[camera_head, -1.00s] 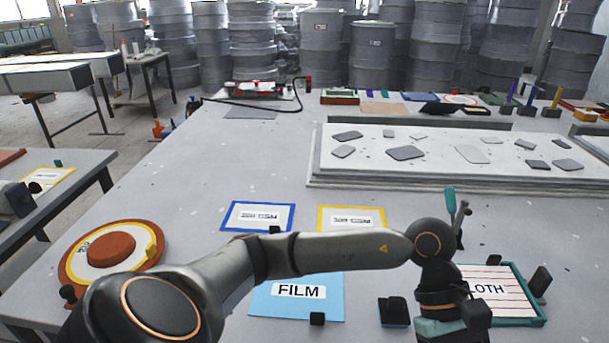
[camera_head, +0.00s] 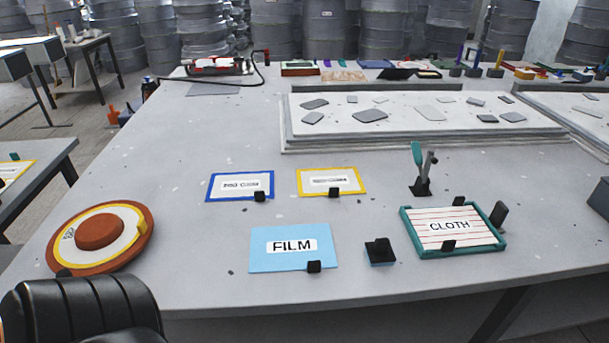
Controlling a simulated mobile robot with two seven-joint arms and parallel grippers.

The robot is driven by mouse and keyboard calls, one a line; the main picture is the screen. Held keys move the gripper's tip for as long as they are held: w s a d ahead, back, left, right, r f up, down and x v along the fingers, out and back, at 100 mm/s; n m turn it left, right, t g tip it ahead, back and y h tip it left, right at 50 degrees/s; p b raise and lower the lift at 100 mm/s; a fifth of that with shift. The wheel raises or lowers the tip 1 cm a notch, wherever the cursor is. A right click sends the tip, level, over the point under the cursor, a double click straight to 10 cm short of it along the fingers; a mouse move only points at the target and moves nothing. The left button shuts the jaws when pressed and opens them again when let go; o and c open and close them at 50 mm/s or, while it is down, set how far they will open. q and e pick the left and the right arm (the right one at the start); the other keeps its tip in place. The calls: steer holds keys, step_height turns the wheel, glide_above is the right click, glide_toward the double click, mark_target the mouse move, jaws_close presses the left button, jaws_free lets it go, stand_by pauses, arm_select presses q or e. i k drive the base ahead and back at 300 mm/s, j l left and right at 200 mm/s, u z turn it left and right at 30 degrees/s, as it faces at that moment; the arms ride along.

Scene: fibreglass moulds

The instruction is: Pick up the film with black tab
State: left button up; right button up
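The film (camera_head: 268,260) is a light blue rectangular sheet labelled FILM. It lies flat on the grey table near the front edge. A small black tab (camera_head: 314,267) stands at its lower right edge. Nothing covers the film. Neither of my grippers shows in the head view.
Blue-bordered card (camera_head: 212,187) and yellow-bordered card (camera_head: 303,183) lie behind the film. A black block (camera_head: 380,249) and the green-framed CLOTH tray (camera_head: 480,247) are to its right. A round orange-brown item (camera_head: 70,262) lies left. A white mould (camera_head: 345,133) stands behind.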

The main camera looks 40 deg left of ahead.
mark_target(310, 246)
steer(key=i+u, duration=0.15)
steer(key=u, duration=0.15)
steer(key=i+u, duration=0.25)
steer(key=u, duration=1.1)
steer(key=k+j, duration=0.05)
steer(key=j, duration=0.05)
